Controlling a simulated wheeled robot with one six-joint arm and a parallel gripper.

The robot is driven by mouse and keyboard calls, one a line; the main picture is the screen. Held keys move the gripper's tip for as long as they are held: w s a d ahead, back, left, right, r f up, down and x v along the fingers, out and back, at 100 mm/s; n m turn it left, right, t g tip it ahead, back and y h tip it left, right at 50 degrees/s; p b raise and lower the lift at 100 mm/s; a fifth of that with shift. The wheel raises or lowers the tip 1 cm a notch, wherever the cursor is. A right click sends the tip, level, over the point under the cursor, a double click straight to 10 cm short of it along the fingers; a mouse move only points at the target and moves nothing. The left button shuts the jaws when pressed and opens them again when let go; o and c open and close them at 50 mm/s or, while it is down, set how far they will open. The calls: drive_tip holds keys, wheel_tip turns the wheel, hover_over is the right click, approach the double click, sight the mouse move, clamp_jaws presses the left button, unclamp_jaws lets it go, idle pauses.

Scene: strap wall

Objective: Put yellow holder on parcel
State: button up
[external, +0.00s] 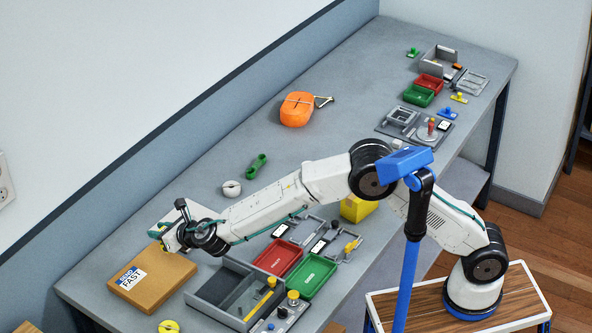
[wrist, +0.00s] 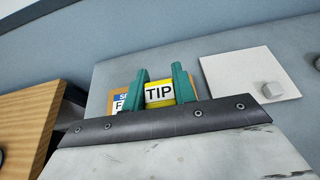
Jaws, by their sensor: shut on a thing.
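My gripper (wrist: 162,88) has two teal fingers and is shut on the yellow holder (wrist: 160,103), which carries a white TIP label. In the external view, a little yellow (external: 171,242) shows at the end of my arm, at the far corner of the parcel. The parcel (external: 176,276) is a flat brown box with a SEND FAST label, lying on the bench. In the wrist view, part of the parcel (wrist: 120,98) and its label show behind the fingers. I cannot tell whether the holder touches the parcel. The holder's lower part is hidden.
A grey divided tray (external: 205,292) stands right of the parcel, with red (external: 277,257) and green (external: 311,275) trays beyond. A yellow round thing (external: 168,326) lies in front. An orange pouch (external: 297,109) sits farther back. The bench (external: 225,145) is largely clear along the wall.

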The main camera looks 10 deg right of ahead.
drive_tip(key=s+a, duration=0.1)
drive_tip(key=a, duration=0.1)
hover_over(161, 270)
drive_tip(key=shift+w+f, duration=0.1)
drive_tip(key=shift+f, duration=3.65)
drive_tip(key=shift+f, duration=0.1)
drive_tip(key=o, duration=1)
drive_tip(key=shift+o, duration=0.2)
